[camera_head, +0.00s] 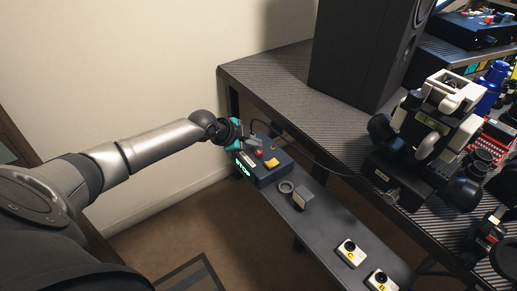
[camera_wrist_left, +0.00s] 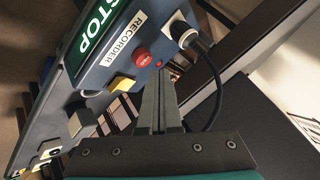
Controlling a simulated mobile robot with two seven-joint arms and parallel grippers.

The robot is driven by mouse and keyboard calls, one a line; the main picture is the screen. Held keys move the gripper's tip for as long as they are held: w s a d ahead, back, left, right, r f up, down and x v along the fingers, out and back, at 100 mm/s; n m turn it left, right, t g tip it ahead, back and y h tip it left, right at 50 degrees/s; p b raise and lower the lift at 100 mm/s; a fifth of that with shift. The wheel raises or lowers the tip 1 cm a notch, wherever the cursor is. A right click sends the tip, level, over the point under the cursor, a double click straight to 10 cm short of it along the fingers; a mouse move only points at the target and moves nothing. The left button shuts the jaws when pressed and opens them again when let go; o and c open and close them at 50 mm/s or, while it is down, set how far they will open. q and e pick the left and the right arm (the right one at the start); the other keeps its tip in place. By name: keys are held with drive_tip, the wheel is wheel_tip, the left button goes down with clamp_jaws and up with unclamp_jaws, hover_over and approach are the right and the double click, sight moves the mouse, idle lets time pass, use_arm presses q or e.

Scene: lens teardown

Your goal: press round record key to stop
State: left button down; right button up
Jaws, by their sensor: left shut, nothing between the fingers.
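The recorder (camera_head: 262,175) is a dark blue-grey box on the low shelf. It has a green lit display reading STOP (camera_head: 243,163), which also shows in the left wrist view (camera_wrist_left: 97,30). A round red key (camera_wrist_left: 142,57) sits beside the RECORDER label (camera_wrist_left: 125,38). A yellow key (camera_wrist_left: 123,83) stands next to it, and a small red spot (camera_wrist_left: 159,63) lies near the fingertips. My left gripper (camera_wrist_left: 158,75) is shut and empty, its tips close to the red key, with no clear contact visible. My right gripper is in neither view.
A white connector with a black cable (camera_wrist_left: 182,34) stands on the recorder. A tall black speaker (camera_head: 365,50) and a black-and-white device (camera_head: 436,120) stand on the bench.

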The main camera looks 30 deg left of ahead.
sight(255, 153)
use_arm(q)
drive_tip(key=shift+r, duration=0.1)
wheel_tip(255, 153, up, 6)
drive_tip(key=p, duration=0.5)
drive_tip(key=c, duration=1.6)
unclamp_jaws()
